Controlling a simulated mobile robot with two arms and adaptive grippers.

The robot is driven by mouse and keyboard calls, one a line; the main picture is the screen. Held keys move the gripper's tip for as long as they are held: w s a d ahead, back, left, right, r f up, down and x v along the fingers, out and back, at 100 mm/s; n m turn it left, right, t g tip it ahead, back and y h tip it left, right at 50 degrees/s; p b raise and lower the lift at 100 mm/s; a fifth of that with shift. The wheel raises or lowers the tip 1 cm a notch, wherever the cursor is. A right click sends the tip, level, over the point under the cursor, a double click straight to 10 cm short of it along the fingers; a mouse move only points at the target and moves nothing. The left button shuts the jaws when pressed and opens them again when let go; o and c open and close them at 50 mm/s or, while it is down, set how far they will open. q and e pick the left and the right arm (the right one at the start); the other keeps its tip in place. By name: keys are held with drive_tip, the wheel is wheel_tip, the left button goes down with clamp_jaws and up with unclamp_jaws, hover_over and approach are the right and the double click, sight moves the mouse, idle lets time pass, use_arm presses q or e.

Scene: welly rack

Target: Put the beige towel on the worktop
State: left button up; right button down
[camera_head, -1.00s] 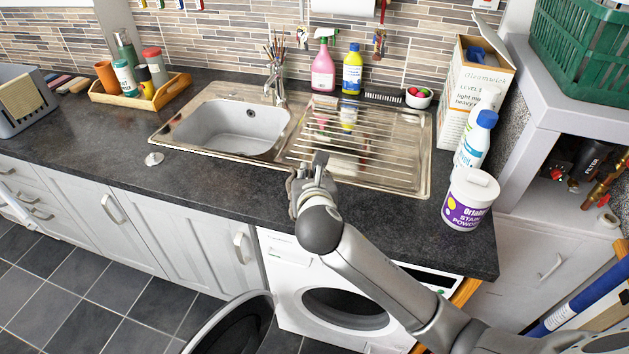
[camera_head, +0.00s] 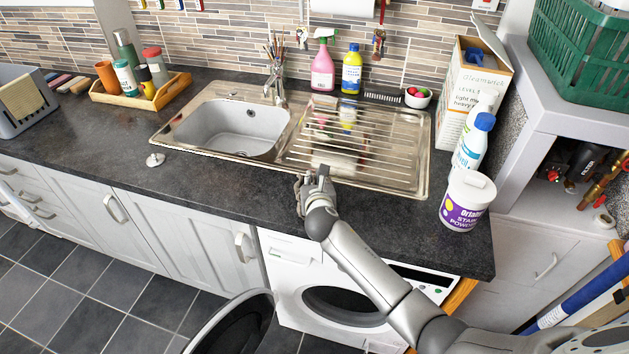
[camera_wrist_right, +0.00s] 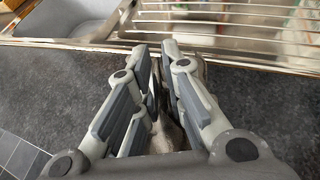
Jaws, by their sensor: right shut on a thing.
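The dark speckled worktop (camera_head: 215,184) runs across the picture, with the steel sink set into it. My right gripper (camera_head: 318,182) is over the worktop's front strip, just in front of the drainer. In the right wrist view my right gripper (camera_wrist_right: 163,75) points toward the sink's front edge, its fingers close together. A beige-grey bit of material, probably the beige towel (camera_wrist_right: 170,134), shows between the fingers. Most of it is hidden by them, and I cannot tell whether it touches the worktop. My left gripper is not in view.
The steel sink and ridged drainer (camera_head: 395,165) lie behind the gripper. A purple-labelled tub (camera_head: 467,202) and a white bottle (camera_head: 470,150) stand at the right. A wooden tray (camera_head: 140,98) with bottles is at the left. The front worktop left of the gripper is mostly clear.

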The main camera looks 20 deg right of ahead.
drive_tip(key=shift+f, duration=0.2)
drive_tip(key=c, duration=1.5)
unclamp_jaws()
drive_tip(key=shift+r, duration=0.15)
drive_tip(key=b+v, duration=0.1)
drive_tip(key=v, duration=1.1)
drive_tip(key=shift+s, duration=0.15)
